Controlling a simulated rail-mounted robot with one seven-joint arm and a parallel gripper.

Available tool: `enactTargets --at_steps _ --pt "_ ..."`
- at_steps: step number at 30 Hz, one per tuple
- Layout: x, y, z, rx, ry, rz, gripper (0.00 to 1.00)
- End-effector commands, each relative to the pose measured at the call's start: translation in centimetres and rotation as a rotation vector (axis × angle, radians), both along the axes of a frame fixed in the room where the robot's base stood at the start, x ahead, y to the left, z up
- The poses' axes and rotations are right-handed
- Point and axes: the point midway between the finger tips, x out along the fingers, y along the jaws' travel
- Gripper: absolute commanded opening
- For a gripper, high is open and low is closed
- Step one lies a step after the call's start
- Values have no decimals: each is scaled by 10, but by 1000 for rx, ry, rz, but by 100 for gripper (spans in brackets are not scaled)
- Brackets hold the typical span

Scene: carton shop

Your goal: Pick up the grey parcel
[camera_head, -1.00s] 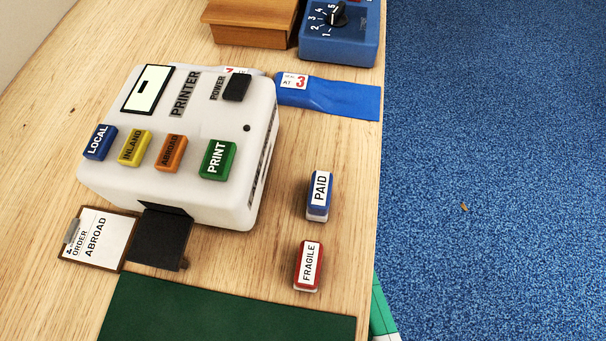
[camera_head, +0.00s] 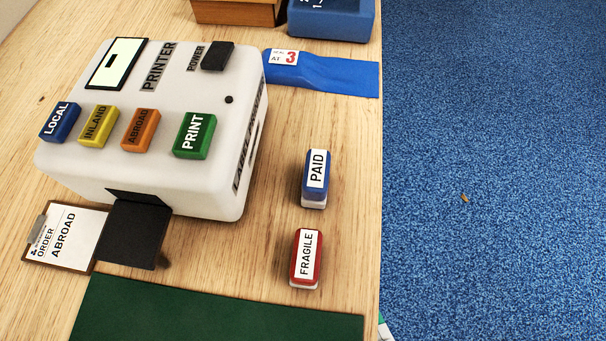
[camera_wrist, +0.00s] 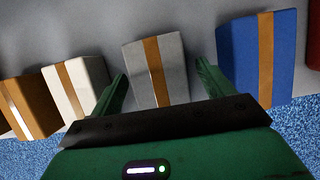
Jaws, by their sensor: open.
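The grey parcel (camera_wrist: 172,58) shows in the wrist view, with a brown tape stripe down its middle. It stands on a grey surface between a white parcel (camera_wrist: 84,97) and a blue parcel (camera_wrist: 282,48). My gripper (camera_wrist: 160,82) is open, its two green fingers spread on either side of the grey parcel's lower part in the picture. I cannot tell whether the fingers touch it or how deep they reach. The head view shows neither the parcel nor my gripper.
A brown parcel (camera_wrist: 32,103) stands left of the white one, and a red item (camera_wrist: 313,55) is cut off at the right. In the head view, a label printer (camera_head: 165,165), PAID stamp (camera_head: 315,180), FRAGILE stamp (camera_head: 306,258) and order clipboard (camera_head: 85,258) are on the wooden table.

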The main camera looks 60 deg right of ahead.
Motion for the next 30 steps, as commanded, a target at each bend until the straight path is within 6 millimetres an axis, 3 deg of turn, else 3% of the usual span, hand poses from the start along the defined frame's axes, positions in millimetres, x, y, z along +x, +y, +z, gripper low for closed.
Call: enactTargets --at_steps 21,27,30 --pt "0 0 -5 0 0 0 80" --pt "0 0 -5 0 0 0 41" --pt "0 0 -4 0 0 0 26"
